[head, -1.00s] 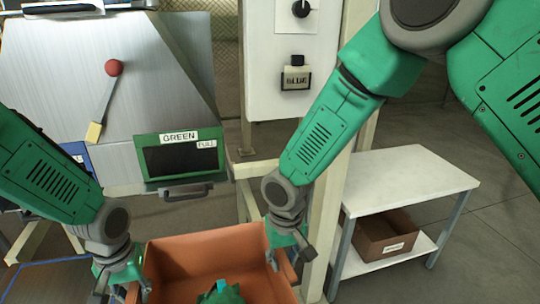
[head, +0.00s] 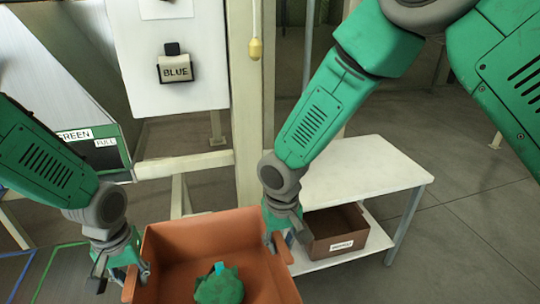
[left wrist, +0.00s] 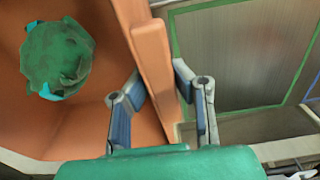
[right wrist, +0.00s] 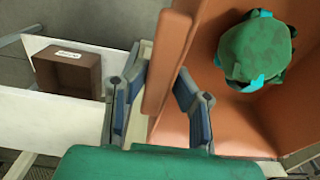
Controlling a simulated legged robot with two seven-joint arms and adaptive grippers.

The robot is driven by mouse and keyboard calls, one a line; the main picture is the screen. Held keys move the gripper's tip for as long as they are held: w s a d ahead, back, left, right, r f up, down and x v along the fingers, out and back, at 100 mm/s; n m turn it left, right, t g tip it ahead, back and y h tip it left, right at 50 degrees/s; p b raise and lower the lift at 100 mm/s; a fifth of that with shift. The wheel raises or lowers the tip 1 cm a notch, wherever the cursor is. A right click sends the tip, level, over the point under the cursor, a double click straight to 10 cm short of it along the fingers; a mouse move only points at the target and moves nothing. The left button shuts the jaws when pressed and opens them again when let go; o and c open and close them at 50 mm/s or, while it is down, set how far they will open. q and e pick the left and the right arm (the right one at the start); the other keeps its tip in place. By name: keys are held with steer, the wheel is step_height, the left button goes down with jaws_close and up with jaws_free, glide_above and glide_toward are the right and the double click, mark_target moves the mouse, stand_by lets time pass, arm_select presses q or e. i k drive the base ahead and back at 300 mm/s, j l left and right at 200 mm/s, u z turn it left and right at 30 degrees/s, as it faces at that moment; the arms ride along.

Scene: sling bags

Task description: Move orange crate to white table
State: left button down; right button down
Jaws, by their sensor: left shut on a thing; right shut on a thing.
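The orange crate (head: 205,237) is at the bottom of the head view, with a green bag (head: 220,286) inside it. My left gripper (head: 122,277) is shut on the crate's left wall; the left wrist view shows the fingers on both sides of that wall (left wrist: 155,65). My right gripper (head: 280,232) is shut on the right wall, which also shows between the fingers in the right wrist view (right wrist: 168,60). The white table (head: 365,170) stands to the right, beyond the crate and partly behind my right arm.
A brown box (head: 335,230) with a label sits on the table's lower shelf. A pale post (head: 250,100) and a panel with a BLUE label (head: 177,70) stand behind the crate. A machine with a GREEN label (head: 75,134) is at the left. Open floor (head: 480,240) lies at the right.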

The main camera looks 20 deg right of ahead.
mark_target(342, 168)
steer(key=l, duration=2.9)
steer(key=i+l, duration=0.1)
steer(key=i, duration=1.4)
